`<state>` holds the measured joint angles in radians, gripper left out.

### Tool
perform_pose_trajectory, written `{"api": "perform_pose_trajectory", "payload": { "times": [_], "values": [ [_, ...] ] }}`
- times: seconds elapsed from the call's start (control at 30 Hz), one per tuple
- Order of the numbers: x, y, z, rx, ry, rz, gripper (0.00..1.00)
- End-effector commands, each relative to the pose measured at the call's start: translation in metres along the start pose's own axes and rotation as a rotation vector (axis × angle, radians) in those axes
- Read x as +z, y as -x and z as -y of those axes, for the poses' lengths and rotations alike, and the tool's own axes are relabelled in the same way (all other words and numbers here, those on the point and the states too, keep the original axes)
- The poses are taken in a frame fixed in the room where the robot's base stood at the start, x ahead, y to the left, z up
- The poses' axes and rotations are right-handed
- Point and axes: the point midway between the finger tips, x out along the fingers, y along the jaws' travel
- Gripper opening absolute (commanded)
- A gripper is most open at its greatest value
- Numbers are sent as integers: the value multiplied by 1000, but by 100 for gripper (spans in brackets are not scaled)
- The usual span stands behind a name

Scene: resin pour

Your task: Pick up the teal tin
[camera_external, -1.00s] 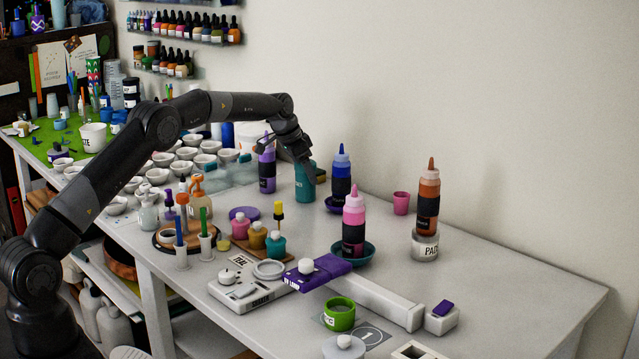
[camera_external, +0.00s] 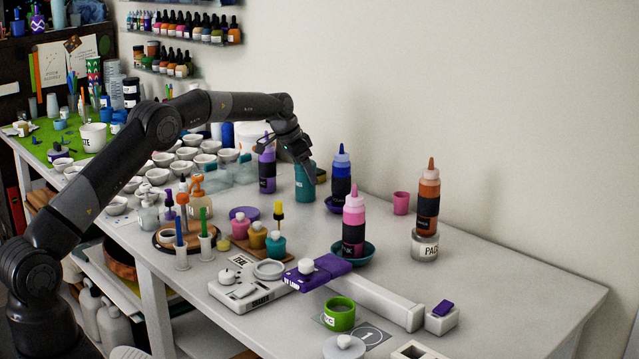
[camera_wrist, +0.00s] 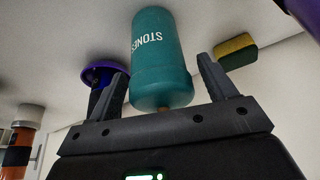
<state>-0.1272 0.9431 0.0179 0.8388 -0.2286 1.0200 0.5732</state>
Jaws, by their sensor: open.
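The teal tin (camera_external: 305,182) stands upright near the back of the white table. In the wrist view the tin (camera_wrist: 160,62) shows white lettering reading "STONES" and lies between and beyond my two fingers. My gripper (camera_wrist: 165,85) is open, with one finger on each side of the tin's near end; I cannot tell whether either finger touches it. In the external view my gripper (camera_external: 308,172) is at the tin, and its fingers partly cover the tin's upper part.
A purple bottle (camera_external: 267,170) stands close to the left of the tin, and a blue bottle (camera_external: 341,175) stands to its right. A pink bottle (camera_external: 354,222) is nearer the front. A yellow and green sponge (camera_wrist: 235,52) lies near the tin.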

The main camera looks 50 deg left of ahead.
Motion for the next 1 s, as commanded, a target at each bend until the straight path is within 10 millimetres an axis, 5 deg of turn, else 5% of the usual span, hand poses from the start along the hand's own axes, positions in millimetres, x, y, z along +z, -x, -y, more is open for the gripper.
{"api": "perform_pose_trajectory", "payload": {
  "times": [0.33,0.73,1.0],
  "values": [
    [-1,11,0,-1,0,-3,77],
    [-1,80,1,-2,0,-2,77],
    [-1,105,1,0,1,-1,77]
  ]
}}
